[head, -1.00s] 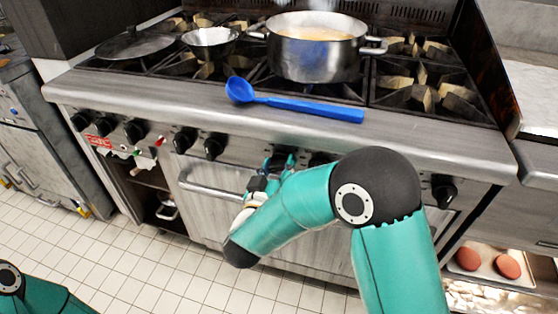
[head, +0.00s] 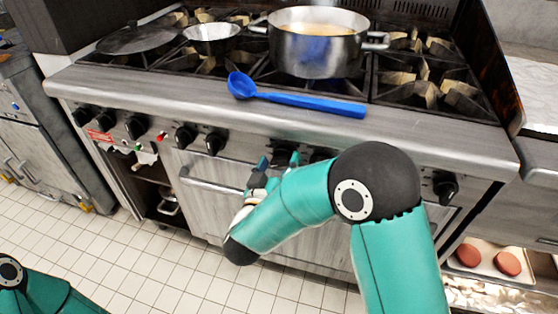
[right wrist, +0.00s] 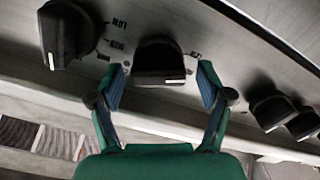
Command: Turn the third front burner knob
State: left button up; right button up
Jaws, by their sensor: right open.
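A row of black burner knobs runs along the stove's front panel. My right gripper (head: 279,163) is at this panel, right of a pair of knobs (head: 215,142). In the right wrist view, my right gripper (right wrist: 158,88) is open, its two fingers on either side of one black knob (right wrist: 160,62) with a white mark on its edge. The fingers look apart from it. Another knob (right wrist: 68,35), beside printed lettering, is to the left, and two more (right wrist: 270,108) are to the right. My arm partly hides the panel in the head view. My left gripper is out of view.
A steel pot (head: 318,45), a small pan (head: 211,37) and a lidded pan (head: 137,40) stand on the stove. A blue ladle (head: 300,103) lies at its front edge. The oven handle (head: 210,187) is below the panel. Tiled floor is clear in front.

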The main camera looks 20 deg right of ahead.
jog(key=v, duration=1.1)
jog(key=shift+s+a, duration=0.2)
jog(key=shift+a, duration=0.05)
notch_tip(320, 180, down, 20)
jog(key=w+d+g+y, duration=0.3)
jog(key=g+y, duration=0.1)
jog(key=y, duration=0.4)
jog(key=s+f+g+y, duration=0.3)
jog(key=s+f+g, duration=0.3)
jog(key=s, duration=0.4)
jog(key=s+f+g+y, duration=0.3)
jog(key=s+f+g, duration=0.1)
jog(key=s+f, duration=0.55)
notch_tip(320, 180, up, 22)
jog(key=p, duration=2.1)
jog(key=shift+s+f, duration=0.25)
jog(key=shift+s, duration=0.05)
